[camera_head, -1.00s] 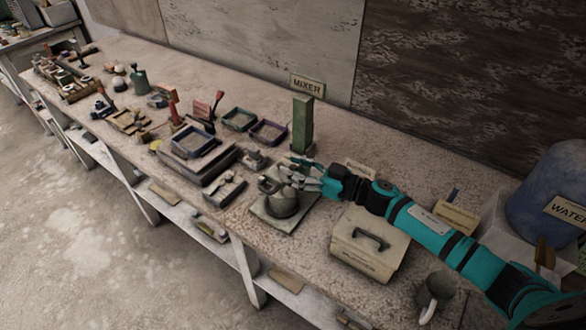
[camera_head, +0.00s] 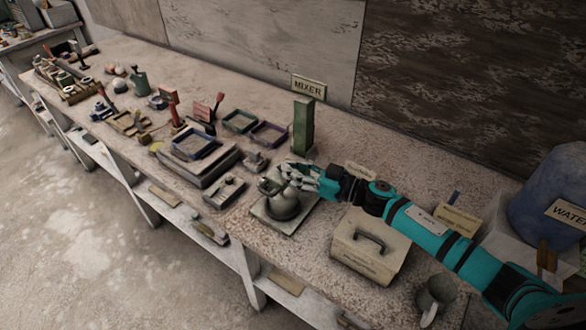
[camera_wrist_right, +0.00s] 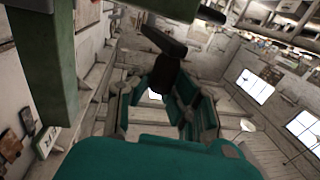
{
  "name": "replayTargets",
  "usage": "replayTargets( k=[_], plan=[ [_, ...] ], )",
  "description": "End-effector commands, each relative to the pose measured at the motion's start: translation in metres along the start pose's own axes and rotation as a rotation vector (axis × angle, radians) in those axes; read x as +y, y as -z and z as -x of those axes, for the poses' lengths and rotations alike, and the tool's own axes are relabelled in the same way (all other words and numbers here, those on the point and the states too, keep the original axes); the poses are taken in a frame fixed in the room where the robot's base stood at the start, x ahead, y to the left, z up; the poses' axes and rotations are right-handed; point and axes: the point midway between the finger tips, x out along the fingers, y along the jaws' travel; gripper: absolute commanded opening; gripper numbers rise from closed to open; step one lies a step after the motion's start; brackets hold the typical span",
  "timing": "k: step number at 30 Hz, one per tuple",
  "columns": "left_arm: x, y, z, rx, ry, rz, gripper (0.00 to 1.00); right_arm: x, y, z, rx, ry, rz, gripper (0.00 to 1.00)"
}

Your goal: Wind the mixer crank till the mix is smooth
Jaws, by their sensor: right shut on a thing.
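The mixer has a green post (camera_head: 303,127) on the bench, below a MIXER sign (camera_head: 308,86). A grey bowl (camera_head: 285,205) stands on a flat base in front of the post; its contents are too small to make out. My right gripper (camera_head: 287,174) is over the bowl. In the right wrist view its teal fingers (camera_wrist_right: 163,98) are shut on a dark upright crank handle (camera_wrist_right: 165,72), under a dark crank arm (camera_wrist_right: 163,40). The green post also shows at the left of that view (camera_wrist_right: 48,70). My left gripper is out of view.
A lidded box (camera_head: 370,246) with a handle stands right of the bowl, under my forearm. A grey mug (camera_head: 434,297) is at the front right, and a blue WATER barrel (camera_head: 552,195) at the far right. Trays (camera_head: 193,146) and small tools crowd the bench to the left.

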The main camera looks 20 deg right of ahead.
Motion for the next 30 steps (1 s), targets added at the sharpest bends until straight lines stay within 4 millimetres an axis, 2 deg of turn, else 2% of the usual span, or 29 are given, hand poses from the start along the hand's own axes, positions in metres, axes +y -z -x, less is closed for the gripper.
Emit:
replayTargets(
  k=[13,19,26,30],
  plan=[
    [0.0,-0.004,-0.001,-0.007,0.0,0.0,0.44,-0.001,-0.003,0.001,-0.005,0.008,-0.001,0.0],
    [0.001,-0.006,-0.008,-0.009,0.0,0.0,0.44,0.002,-0.005,0.003,-0.007,0.055,0.0,0.0],
    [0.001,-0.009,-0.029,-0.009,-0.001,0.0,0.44,0.012,-0.009,0.006,-0.01,0.195,0.004,0.0],
    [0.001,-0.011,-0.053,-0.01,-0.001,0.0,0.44,0.02,-0.012,0.007,-0.011,0.315,0.004,0.0]
  ],
)
